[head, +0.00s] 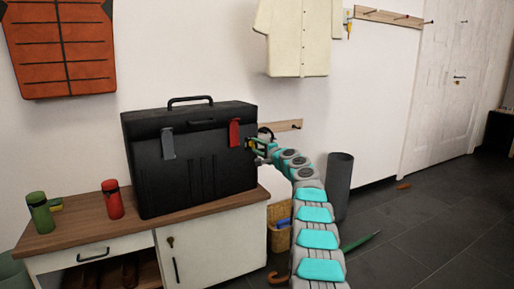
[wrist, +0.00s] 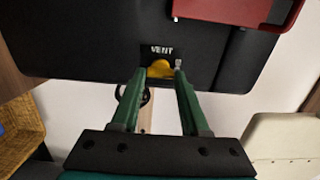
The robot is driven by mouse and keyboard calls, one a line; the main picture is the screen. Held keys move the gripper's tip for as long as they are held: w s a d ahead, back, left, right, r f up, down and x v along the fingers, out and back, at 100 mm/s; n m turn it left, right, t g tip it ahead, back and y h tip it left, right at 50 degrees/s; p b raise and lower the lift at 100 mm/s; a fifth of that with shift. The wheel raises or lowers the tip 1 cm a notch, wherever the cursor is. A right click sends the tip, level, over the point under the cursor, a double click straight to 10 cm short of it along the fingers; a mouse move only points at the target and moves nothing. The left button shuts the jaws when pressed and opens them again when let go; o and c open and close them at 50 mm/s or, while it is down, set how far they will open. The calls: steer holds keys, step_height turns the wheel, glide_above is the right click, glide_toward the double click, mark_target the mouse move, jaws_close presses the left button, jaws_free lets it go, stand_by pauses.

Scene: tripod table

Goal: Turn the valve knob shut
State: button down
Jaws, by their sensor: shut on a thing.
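A black case (head: 190,165) stands on the wooden top of a cabinet in the head view. It has a carry handle on top, a grey latch (head: 168,142) and a red latch (head: 235,132). In the wrist view a yellow valve knob (wrist: 160,69) sits in the case's side wall, by the white word VENT. My gripper (wrist: 160,78) has its two green fingers on either side of the knob and is shut on it. In the head view my gripper (head: 251,144) is at the right end of the case, where the knob's shape is too small to make out.
A green bottle (head: 39,213) and a red bottle (head: 112,200) stand left of the case on the cabinet top (head: 72,222). A wicker basket (head: 279,238) and a dark cylinder (head: 340,185) stand right of the cabinet. A wall rail (head: 287,126) is behind my gripper.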

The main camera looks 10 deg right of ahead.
steer(key=shift+c, duration=2)
jaws_free()
steer(key=shift+s, duration=0.1)
steer(key=b+v, duration=0.3)
steer(key=v, duration=0.4)
steer(key=shift+s+d+b, duration=0.15)
steer(key=shift+s+b, duration=0.1)
steer(key=shift+b, duration=0.1)
